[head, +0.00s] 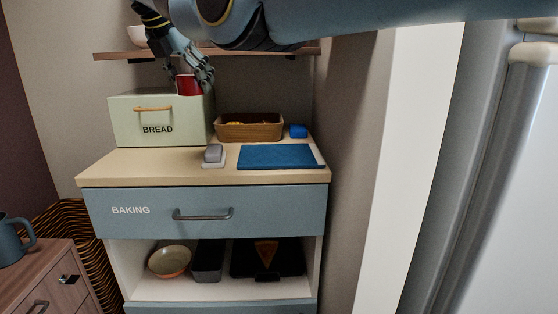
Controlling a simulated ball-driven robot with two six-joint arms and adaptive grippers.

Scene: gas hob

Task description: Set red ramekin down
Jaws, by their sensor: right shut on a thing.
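The red ramekin (189,84) is at the top of the pale green bread box (127,124), near the box's right end. My right gripper (192,76) comes down from above and is shut on the ramekin. The fingers hide part of the ramekin's upper side. I cannot tell whether the ramekin's base touches the box lid or hangs just above it. My left gripper is not in view.
A wall shelf (112,56) with a white bowl (137,36) is close behind my right gripper. On the counter (135,168) are a brown basket (249,129), a blue board (276,157), a grey butter dish (214,155) and a small blue thing (298,131). The counter's front left is clear.

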